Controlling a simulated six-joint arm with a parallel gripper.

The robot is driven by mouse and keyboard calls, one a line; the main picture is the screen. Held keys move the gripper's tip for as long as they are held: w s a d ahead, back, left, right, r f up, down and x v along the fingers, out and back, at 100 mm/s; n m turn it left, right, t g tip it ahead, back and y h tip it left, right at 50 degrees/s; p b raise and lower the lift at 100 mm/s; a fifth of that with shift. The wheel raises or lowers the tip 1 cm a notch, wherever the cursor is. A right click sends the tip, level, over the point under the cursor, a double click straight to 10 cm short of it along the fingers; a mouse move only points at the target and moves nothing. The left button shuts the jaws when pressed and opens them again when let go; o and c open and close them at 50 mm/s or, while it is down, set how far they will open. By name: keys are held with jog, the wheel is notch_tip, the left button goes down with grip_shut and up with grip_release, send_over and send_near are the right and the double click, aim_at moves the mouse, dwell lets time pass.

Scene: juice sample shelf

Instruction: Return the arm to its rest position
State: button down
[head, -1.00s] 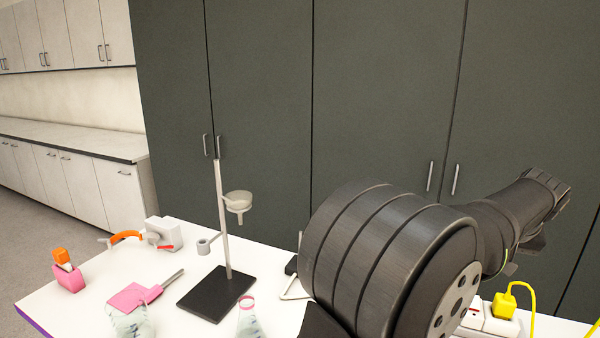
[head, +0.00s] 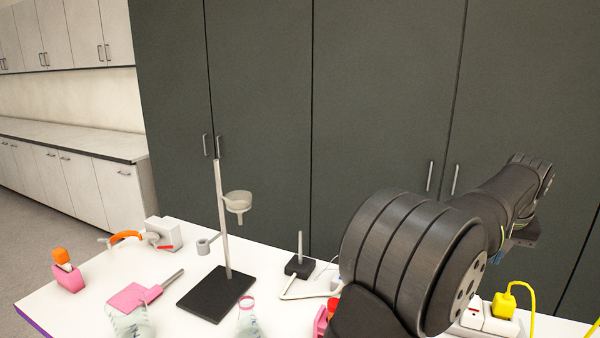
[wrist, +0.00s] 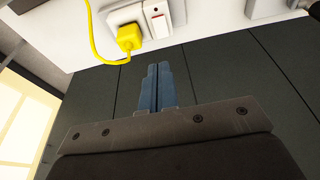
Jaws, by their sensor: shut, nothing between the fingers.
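My arm (head: 420,260) rises at the right of the head view and reaches out over the right part of the table. My gripper (wrist: 157,68) shows in the wrist view with its two blue fingers closed together and nothing between them. In the head view only a little of the gripper (head: 522,238) shows, small and partly hidden behind the wrist links. It is held in the air, apart from the table and the objects.
The white table (head: 60,297) carries a ring stand (head: 224,225) with a funnel, flasks, a pink tool (head: 135,297) and a black device (head: 298,267). A power strip with a yellow plug (head: 504,306) sits near the arm. Dark cabinets (head: 385,90) stand behind.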

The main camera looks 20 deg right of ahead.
jog(key=shift+x, duration=1.2)
jog(key=c, duration=0.6)
grip_release()
jog(key=o, duration=0.4)
jog(key=shift+s+f, duration=0.15)
jog(key=shift+f, duration=0.05)
jog(key=shift+o, duration=1)
jog(key=s+f+m+h, duration=0.1)
jog(key=s+f+h, duration=0.1)
jog(key=f, duration=0.1)
jog(key=shift+d+f+m+h, duration=0.1)
jog(key=shift+f+m+h, duration=0.05)
jog(key=shift+m+h, duration=0.2)
jog(key=s+a+f+m+t+h, duration=0.1)
jog(key=s+a+f+m+h, duration=0.15)
jog(key=a+h, duration=0.2)
jog(key=s+a+f+m+t+h, duration=0.1)
jog(key=s+a+f+h, duration=0.15)
jog(key=a, duration=0.35)
jog(key=r+x, duration=0.1)
jog(key=x, duration=0.8)
jog(key=shift+s+d+h, duration=0.15)
jog(key=shift+d+h, duration=0.2)
jog(key=shift+a, duration=0.1)
